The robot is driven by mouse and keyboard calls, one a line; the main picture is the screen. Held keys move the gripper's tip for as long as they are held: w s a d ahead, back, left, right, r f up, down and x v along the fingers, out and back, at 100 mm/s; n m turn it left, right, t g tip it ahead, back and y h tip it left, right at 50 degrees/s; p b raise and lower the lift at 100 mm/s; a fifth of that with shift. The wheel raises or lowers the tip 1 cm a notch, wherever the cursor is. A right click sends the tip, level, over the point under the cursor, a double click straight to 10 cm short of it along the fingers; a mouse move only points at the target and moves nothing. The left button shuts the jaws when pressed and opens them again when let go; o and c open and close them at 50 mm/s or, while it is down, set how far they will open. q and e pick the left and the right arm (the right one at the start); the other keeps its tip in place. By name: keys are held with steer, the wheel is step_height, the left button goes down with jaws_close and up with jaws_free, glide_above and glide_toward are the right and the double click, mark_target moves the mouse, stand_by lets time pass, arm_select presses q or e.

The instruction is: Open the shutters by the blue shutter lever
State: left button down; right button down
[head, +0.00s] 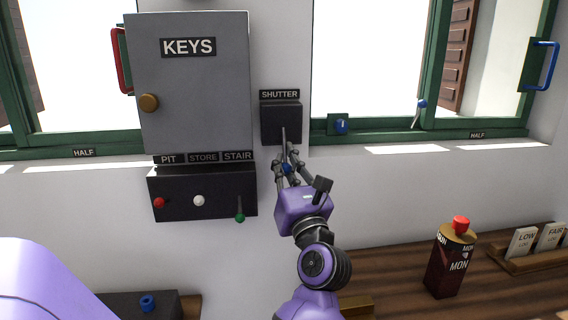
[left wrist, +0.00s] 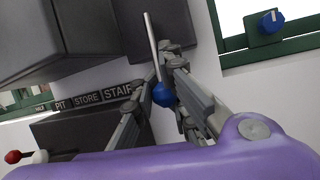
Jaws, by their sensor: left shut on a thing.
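The blue shutter lever (head: 283,136) hangs down from a dark box (head: 281,122) under the SHUTTER sign (head: 279,94). Its blue knob (left wrist: 163,95) sits between the fingers of my left gripper (head: 288,165). My left gripper is shut on the lever at the knob, and the fingers partly cover it in the head view. In the left wrist view, the metal rod slants up from the knob. A brown louvred shutter (head: 455,55) shows outside the right window, with bright open space beside it. My right gripper is not in view.
A grey KEYS cabinet (head: 190,95) and a control panel (head: 190,208) with a red knob, a white knob and a green lever are left of my gripper. A red-capped bottle (head: 452,262) stands on the wooden counter (head: 400,290) below right.

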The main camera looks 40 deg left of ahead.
arm_select(q)
steer(key=c, duration=2.1)
jaws_free()
steer(key=shift+s+r, duration=0.15)
steer(key=shift+o, duration=1.2)
steer(key=shift+s+d+r, duration=0.1)
steer(key=shift+s, duration=0.05)
steer(key=shift+d+f, duration=0.25)
steer(key=v, duration=1.1)
steer(key=shift+s+d, duration=0.15)
steer(key=shift+d, duration=0.05)
steer(key=shift+f, duration=0.15)
